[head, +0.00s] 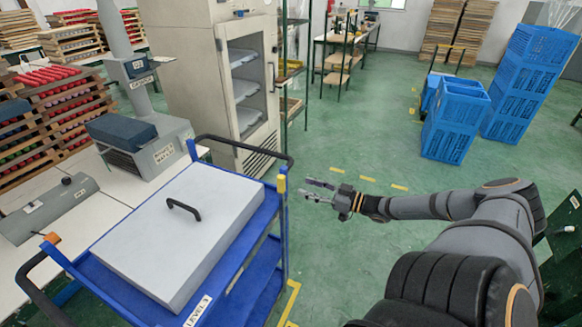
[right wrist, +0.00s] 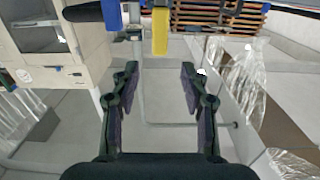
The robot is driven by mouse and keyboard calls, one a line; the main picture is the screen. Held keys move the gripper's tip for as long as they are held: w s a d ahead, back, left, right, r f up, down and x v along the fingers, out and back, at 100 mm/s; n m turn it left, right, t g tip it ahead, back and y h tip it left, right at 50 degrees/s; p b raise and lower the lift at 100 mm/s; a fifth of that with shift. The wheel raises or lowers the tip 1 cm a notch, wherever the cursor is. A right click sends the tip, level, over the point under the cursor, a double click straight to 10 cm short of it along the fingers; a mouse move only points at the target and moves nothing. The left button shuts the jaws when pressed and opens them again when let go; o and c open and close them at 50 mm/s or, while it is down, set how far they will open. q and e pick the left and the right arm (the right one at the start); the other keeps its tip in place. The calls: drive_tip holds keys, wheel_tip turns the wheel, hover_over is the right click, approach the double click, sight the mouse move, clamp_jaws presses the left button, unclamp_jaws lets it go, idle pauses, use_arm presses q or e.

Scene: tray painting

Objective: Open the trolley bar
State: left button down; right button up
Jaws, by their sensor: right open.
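The blue trolley (head: 262,222) stands left of centre in the head view, with a black push bar (head: 240,143) at its far end. A yellow piece (head: 281,184) sits on its far right corner post. My right gripper (head: 305,189) is open and empty, just right of this piece and apart from it. In the right wrist view the yellow piece (right wrist: 160,32) shows at the top, in line with the gap between the open fingers (right wrist: 159,72). Whether the yellow piece belongs to a bar is unclear. My left gripper is not in view.
A large grey slab with a black handle (head: 184,209) covers the trolley's top. A white table with machines (head: 140,145) stands at the left, a cabinet (head: 245,85) behind. Blue crates (head: 455,120) stand at the right. Green floor is clear around my right gripper.

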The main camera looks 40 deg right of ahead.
sight(284, 182)
drive_tip(key=b+x, duration=0.9)
drive_tip(key=shift+w+f, duration=0.15)
drive_tip(key=shift+f, duration=0.2)
drive_tip(key=shift+w+a+r+b, duration=0.25)
drive_tip(key=shift+w+b, duration=0.15)
drive_tip(key=shift+b, duration=0.25)
drive_tip(key=shift+w+r, duration=0.15)
clamp_jaws()
